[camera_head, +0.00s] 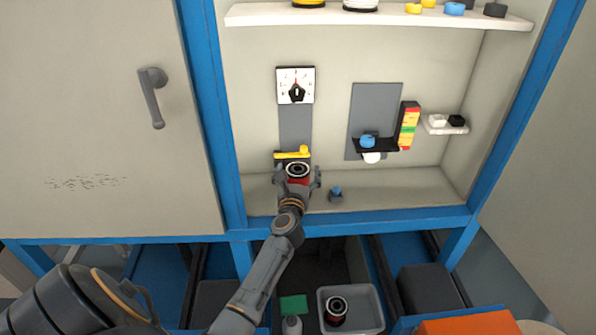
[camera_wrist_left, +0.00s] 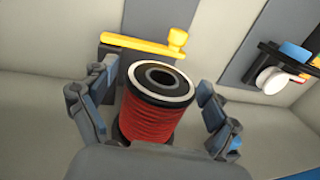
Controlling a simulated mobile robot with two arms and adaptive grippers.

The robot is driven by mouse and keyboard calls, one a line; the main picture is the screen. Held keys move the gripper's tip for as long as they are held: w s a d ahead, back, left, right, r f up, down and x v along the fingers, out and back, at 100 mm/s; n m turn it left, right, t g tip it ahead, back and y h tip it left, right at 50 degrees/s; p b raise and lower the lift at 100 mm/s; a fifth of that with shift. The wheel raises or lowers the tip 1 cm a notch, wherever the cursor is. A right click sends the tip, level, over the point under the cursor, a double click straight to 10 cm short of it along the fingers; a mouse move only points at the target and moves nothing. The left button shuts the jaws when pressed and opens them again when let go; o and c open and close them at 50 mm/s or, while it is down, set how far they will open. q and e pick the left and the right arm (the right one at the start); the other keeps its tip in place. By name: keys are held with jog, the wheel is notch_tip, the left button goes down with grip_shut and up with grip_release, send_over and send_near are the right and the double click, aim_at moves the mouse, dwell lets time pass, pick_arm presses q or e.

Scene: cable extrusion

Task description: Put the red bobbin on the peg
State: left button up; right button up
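The red bobbin (camera_head: 299,174) has black and white end rims and a dark centre hole. It stands in the cabinet just in front of the yellow lever (camera_head: 292,154). In the left wrist view the bobbin (camera_wrist_left: 148,118) is roughly upright. My left gripper (camera_head: 298,180) is around it, with a finger on each side. The wrist view shows gaps between the fingers of this gripper (camera_wrist_left: 160,112) and the red winding, so it looks open. The peg cannot be made out; the bobbin and gripper may hide it. My right gripper is not in view.
A dial (camera_head: 295,85) and a black bracket (camera_head: 376,146) are on the back wall. Below, a grey bin (camera_head: 374,318) holds another bobbin (camera_head: 336,309). The cabinet floor at right is clear.

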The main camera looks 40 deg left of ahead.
pick_arm(q)
jog(key=shift+r, duration=0.1)
jog(key=shift+r, duration=0.15)
jog(key=v, duration=1.1)
jog(key=shift+s+d, duration=0.3)
jog(key=shift+s, duration=0.15)
